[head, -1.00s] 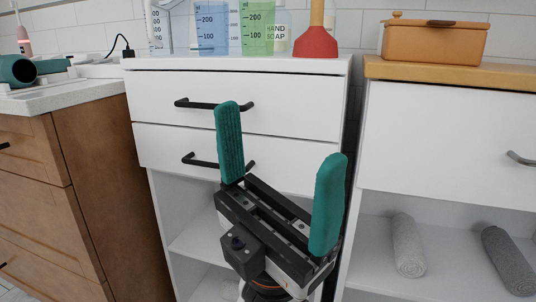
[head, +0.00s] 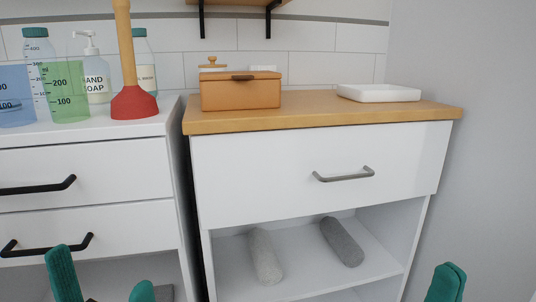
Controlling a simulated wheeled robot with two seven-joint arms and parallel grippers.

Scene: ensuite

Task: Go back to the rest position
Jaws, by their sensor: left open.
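My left gripper (head: 102,284) shows at the bottom left of the head view. Its two teal fingers are apart with nothing between them, in front of the white drawer cabinet (head: 100,168). My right gripper (head: 447,283) shows only as one teal finger at the bottom right, low beside the wooden-topped cabinet (head: 290,178). Its other finger is out of view, so its opening cannot be told.
A red plunger (head: 135,102), a green beaker (head: 67,92), a blue beaker (head: 15,97) and a soap bottle (head: 96,82) stand on the left cabinet. A brown box (head: 241,91) and white tray (head: 378,93) stand on the wooden top. Rolled towels (head: 265,257) lie below.

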